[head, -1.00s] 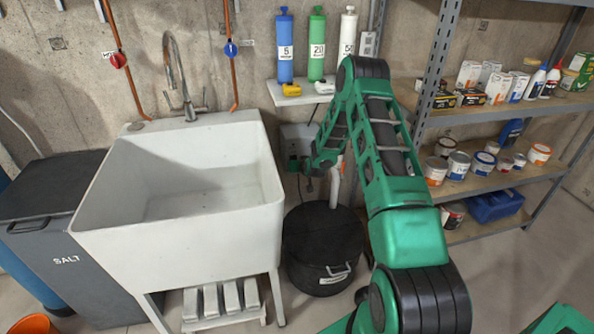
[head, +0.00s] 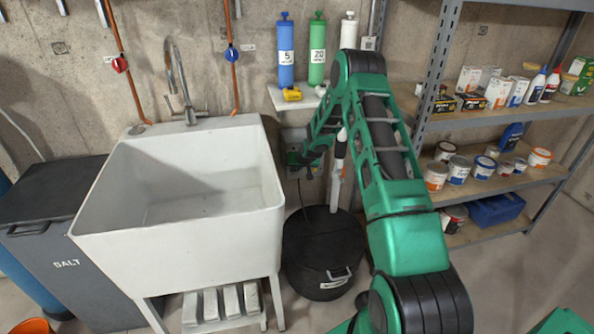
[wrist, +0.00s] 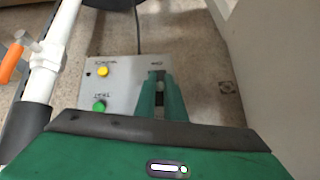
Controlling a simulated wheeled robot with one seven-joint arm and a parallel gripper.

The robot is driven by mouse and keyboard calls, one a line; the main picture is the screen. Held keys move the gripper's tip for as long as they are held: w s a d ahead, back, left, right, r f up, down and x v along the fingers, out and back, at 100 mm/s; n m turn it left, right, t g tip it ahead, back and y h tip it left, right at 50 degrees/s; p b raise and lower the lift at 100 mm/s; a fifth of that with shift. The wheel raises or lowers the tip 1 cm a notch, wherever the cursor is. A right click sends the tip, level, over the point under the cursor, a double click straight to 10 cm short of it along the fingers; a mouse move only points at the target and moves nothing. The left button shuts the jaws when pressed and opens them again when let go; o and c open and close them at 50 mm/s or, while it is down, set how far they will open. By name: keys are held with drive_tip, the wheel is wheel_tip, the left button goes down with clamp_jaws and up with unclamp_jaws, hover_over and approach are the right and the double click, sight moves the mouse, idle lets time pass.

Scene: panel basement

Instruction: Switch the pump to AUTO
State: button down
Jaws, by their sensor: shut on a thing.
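The pump control box (wrist: 124,72) is a light grey panel in the wrist view. It carries a yellow button (wrist: 103,71), a green button (wrist: 99,106) and, at its right, a small dark switch (wrist: 156,75) with a label beside it. The labels appear upside down, and the switch's setting cannot be read. My gripper (wrist: 160,92) is at the switch, its green fingers shut on it and partly hiding it. In the head view my gripper (head: 306,166) is by the wall, right of the sink, with the box mostly hidden behind it.
A white pipe (wrist: 42,82) with an orange-handled valve (wrist: 11,63) runs close left of the box. The white sink (head: 180,225) stands left of my arm, a black lidded pit (head: 322,245) below it, and metal shelving (head: 430,75) to the right.

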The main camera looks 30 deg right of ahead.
drive_tip(key=shift+s+d+f, duration=0.1)
drive_tip(key=shift+s+f, duration=0.1)
drive_tip(key=c, duration=1.9)
unclamp_jaws()
drive_tip(key=shift+c, duration=0.2)
drive_tip(key=shift+o, duration=0.5)
drive_tip(key=shift+w, duration=0.1)
drive_tip(key=shift+r, duration=0.1)
drive_tip(key=v, duration=1)
drive_tip(key=shift+r, duration=0.2)
